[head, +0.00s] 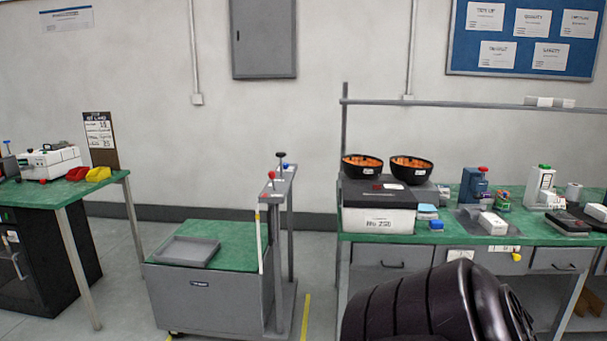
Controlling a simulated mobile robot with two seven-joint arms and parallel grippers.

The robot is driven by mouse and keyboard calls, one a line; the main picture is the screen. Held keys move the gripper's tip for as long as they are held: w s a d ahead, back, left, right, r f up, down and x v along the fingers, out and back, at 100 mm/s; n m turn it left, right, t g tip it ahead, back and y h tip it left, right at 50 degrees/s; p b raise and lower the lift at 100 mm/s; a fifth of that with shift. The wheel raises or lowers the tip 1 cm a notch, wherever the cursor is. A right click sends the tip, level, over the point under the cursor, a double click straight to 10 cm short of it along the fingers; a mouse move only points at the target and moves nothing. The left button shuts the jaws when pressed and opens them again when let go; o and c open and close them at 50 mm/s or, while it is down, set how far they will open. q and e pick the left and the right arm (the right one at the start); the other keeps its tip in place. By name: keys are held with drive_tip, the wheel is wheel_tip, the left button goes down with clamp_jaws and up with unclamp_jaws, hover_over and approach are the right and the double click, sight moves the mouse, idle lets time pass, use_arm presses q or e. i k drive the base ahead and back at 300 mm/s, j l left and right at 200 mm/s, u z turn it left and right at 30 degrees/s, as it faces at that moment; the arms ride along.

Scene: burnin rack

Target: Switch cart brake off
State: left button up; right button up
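The grey cart (205,299) stands on the floor left of centre, with a green top. Two small levers stand on that top: one with a red knob (271,175) and one with a dark knob (280,155). I cannot tell from here which one is the brake or how it is set. Neither gripper shows; only a dark link of one of my arms is in view at the bottom right.
A grey tray (187,251) lies on the cart top. A green workbench (460,238) at the right holds two black bowls, a white-and-black box and several small items. Another green table (60,190) is at the left. Yellow floor tape (305,318) runs beside the cart.

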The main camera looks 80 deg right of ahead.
sight(271, 175)
drive_tip(key=z, duration=2.15)
